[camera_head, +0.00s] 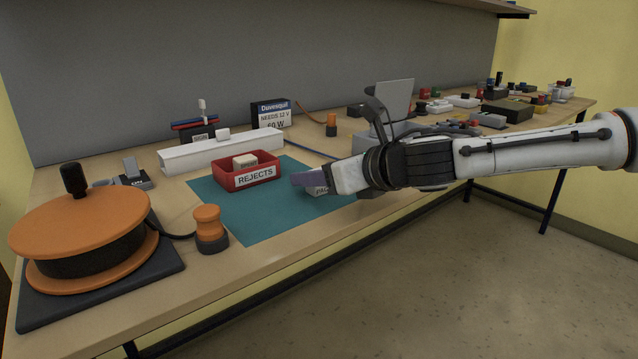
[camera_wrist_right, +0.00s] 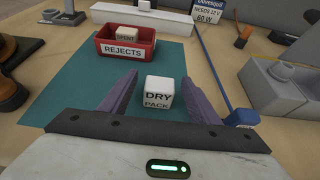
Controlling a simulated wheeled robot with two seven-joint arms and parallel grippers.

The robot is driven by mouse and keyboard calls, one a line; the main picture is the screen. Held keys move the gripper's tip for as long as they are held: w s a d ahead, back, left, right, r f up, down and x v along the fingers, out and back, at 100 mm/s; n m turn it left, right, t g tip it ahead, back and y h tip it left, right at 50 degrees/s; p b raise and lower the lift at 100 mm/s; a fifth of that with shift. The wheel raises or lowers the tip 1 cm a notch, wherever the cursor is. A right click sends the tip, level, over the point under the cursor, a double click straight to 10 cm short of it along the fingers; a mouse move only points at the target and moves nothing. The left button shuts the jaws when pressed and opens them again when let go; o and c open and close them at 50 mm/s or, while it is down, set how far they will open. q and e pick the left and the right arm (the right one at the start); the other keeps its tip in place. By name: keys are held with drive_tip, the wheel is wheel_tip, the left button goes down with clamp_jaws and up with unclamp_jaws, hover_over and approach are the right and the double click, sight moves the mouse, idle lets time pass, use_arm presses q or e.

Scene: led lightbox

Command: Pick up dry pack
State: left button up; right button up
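The dry pack (camera_wrist_right: 158,94) is a small white block labelled "DRY PACK" on the teal mat (camera_wrist_right: 75,90). In the right wrist view it sits between the two purple fingers of my right gripper (camera_wrist_right: 160,92), with a gap on each side. In the head view my right gripper (camera_head: 312,181) reaches in from the right over the mat, and only a bit of the pack (camera_head: 321,190) shows behind it. My left gripper is not in view.
A red REJECTS bin (camera_head: 248,176) holding a block labelled "SPENT" stands on the mat just beyond. A white channel (camera_head: 215,152) lies behind it. An orange reel (camera_head: 82,232) and an orange-topped knob (camera_head: 209,230) stand to the left. A blue cable runs right of the mat.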

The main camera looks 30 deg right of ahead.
drive_tip(key=c, duration=1.1)
drive_tip(key=shift+r, duration=0.1)
